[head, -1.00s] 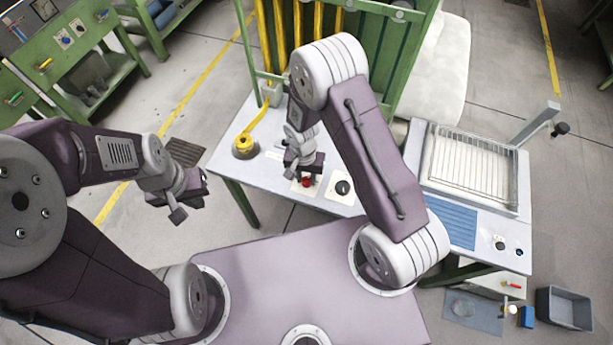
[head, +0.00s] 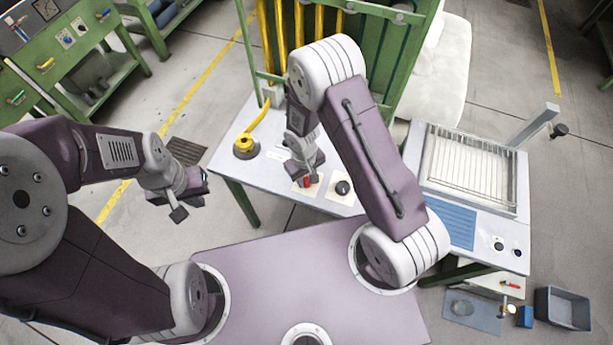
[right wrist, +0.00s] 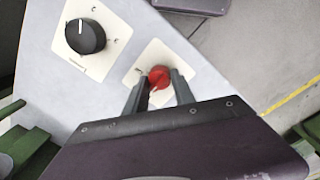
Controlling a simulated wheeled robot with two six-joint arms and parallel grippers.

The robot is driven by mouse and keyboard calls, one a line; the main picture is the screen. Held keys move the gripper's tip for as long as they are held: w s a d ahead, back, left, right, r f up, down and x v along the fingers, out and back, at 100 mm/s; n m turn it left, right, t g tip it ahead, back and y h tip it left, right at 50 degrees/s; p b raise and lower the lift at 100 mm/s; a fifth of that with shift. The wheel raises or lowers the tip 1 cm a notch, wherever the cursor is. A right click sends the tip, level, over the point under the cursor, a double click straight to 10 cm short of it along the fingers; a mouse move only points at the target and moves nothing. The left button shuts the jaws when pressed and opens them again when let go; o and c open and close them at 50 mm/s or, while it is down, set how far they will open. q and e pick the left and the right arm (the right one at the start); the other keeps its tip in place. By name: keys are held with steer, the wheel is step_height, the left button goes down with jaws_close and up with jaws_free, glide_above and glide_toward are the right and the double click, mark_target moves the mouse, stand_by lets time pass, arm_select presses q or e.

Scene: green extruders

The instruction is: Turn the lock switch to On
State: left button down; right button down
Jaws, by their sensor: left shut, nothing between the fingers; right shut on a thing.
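The red lock switch (head: 306,183) sits on a pale square plate near the front edge of the light-grey table. In the right wrist view the red knob (right wrist: 159,74) shows between two dark fingers. My right gripper (right wrist: 157,88) is shut on the knob, one finger on each side of it. In the head view my right gripper (head: 307,175) covers most of the switch. Any lettering on its plate is too small or hidden to read. My left gripper (head: 193,197) is shut and empty, out over the floor to the left of the table.
A black rotary knob (head: 342,187) on its own plate is just right of the red switch; it also shows in the right wrist view (right wrist: 86,37). A yellow-topped round device (head: 245,147) stands to the left. A wire-rack unit (head: 472,170) stands to the right.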

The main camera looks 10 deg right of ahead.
mark_target(305, 180)
steer(key=shift+w+n, duration=0.1)
steer(key=shift+n, duration=0.3)
steer(key=c, duration=1.1)
jaws_free()
steer(key=shift+a, duration=0.1)
steer(key=shift+o, duration=0.2)
steer(key=r, duration=0.9)
steer(key=shift+a+r+p, duration=0.1)
steer(key=shift+a+p, duration=0.1)
steer(key=shift+p, duration=0.2)
